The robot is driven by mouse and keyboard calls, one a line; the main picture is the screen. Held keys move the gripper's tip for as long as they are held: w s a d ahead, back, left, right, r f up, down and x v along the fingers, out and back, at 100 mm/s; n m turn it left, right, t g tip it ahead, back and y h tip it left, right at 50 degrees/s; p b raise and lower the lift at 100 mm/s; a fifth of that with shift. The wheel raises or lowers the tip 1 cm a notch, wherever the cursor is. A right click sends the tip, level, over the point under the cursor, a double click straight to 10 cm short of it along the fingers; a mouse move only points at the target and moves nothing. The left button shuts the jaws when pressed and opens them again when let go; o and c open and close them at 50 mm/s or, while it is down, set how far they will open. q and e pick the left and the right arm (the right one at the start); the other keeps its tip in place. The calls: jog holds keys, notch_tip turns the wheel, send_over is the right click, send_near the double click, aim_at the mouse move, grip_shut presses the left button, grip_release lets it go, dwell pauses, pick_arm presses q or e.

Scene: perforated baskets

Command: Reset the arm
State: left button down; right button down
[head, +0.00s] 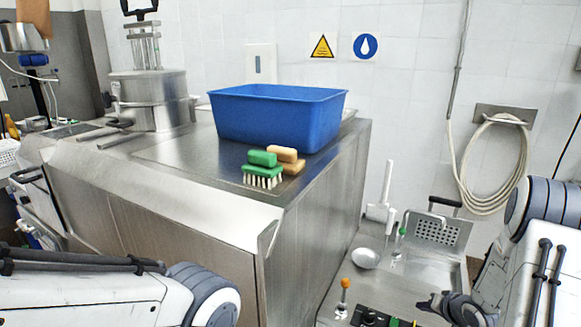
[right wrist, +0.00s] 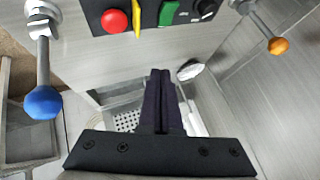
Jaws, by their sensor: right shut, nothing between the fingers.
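My right gripper (head: 432,304) is at the lower right of the head view, low beside the steel counter and close to a control panel. In the right wrist view its two dark fingers (right wrist: 160,102) are together and empty. My left arm shows at the lower left of the head view, but its gripper is out of the picture.
A blue tub (head: 275,120), a green brush (head: 263,170) and a tan brush (head: 288,158) are on the steel counter. A red button (right wrist: 115,21), an orange-knobbed lever (right wrist: 278,45) and a blue-knobbed lever (right wrist: 43,102) are near my right gripper. A perforated basket (head: 441,231) stands behind.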

jog(key=s+a+r+n+g, duration=0.2)
jog(key=a+r+n, duration=0.3)
jog(key=a, duration=0.7)
jog(key=s+a+r+n+g, duration=0.2)
jog(key=a+r, duration=0.6)
jog(key=a, duration=0.3)
jog(key=s+a+r+n+g, duration=0.2)
jog(key=s+a, duration=0.4)
jog(key=s, duration=0.6)
jog(key=s+a+r+n+g, duration=0.2)
jog(key=s+a+r+n, duration=0.2)
jog(key=s, duration=0.8)
jog(key=a+n, duration=0.1)
jog(key=a, duration=0.1)
jog(key=shift+s+a+y, duration=0.2)
jog(key=shift+a+y, duration=0.1)
jog(key=shift+y, duration=0.1)
jog(key=shift+a+r, duration=0.1)
